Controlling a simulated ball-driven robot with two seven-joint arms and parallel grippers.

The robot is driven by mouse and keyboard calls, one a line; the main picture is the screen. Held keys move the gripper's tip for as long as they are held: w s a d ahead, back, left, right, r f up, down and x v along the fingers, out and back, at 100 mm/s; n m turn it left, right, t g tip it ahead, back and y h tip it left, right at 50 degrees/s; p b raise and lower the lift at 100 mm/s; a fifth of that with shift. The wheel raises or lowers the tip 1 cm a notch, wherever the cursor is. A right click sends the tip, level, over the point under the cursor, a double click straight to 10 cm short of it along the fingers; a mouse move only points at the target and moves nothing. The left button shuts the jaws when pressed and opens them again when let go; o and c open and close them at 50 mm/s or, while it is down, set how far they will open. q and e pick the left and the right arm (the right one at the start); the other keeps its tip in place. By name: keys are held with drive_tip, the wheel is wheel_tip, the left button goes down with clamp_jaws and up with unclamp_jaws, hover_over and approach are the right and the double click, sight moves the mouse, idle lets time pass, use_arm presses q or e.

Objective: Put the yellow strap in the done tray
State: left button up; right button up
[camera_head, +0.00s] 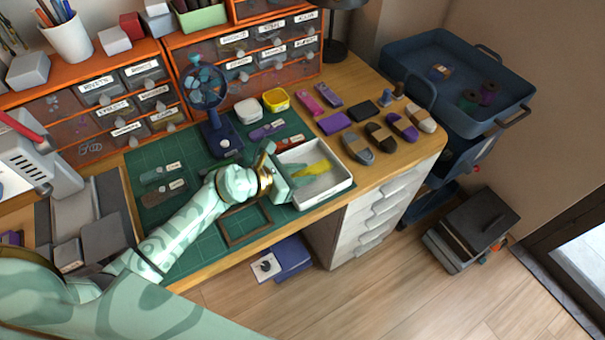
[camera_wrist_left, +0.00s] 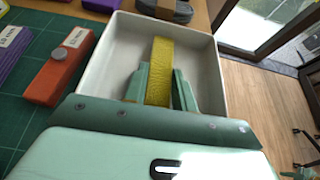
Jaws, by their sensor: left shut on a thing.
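The yellow strap (camera_head: 313,170) is inside the white tray (camera_head: 338,190) at the front right of the green mat. My left gripper (camera_head: 296,172) reaches over the tray's left wall and is shut on the strap. In the left wrist view the strap (camera_wrist_left: 162,62) stands out between the two green fingers (camera_wrist_left: 158,86), over the tray's white floor. The tray's rim (camera_wrist_left: 117,45) surrounds it. I cannot tell whether the strap touches the tray floor. My right gripper is not in view.
An orange labelled block (camera_wrist_left: 60,70) lies on the mat just left of the tray. A blue fan (camera_head: 210,100) stands behind my arm. Several straps and purple pieces (camera_head: 335,122) lie behind the tray. An empty wooden frame (camera_head: 245,222) lies in front of my wrist.

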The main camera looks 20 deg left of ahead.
use_arm(q)
drive_tip(key=shift+s+f, duration=0.1)
drive_tip(key=o, duration=1)
drive_tip(key=shift+o, duration=0.2)
drive_tip(key=shift+r, duration=0.25)
drive_tip(key=p+v, duration=0.3)
drive_tip(key=v, duration=0.9)
drive_tip(key=shift+f, duration=0.1)
